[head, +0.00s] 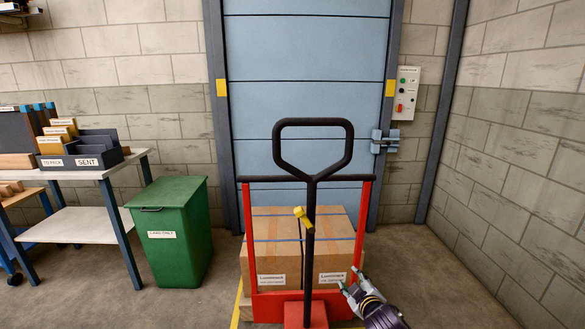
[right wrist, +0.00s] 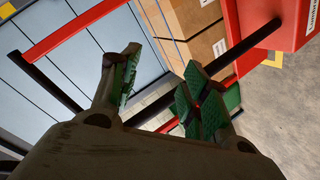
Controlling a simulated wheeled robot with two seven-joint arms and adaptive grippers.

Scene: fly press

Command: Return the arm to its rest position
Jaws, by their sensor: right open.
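My right gripper (head: 352,284) is low at the right of the red pallet truck (head: 305,314), close to the lower right corner of the cardboard boxes (head: 285,261) in the head view. In the right wrist view the gripper (right wrist: 165,76) has its green-padded fingers spread apart with nothing held between them. The truck's black loop handle (head: 313,150) stands upright in the middle, with a small yellow lever (head: 302,213) on its shaft. My left gripper is not in view.
A blue shutter door (head: 300,60) stands behind the truck, with a control box (head: 404,92) at its right. A green bin (head: 175,235) and a table (head: 85,170) with document trays are at the left. Bare floor (head: 455,285) lies at the right, up to a block wall.

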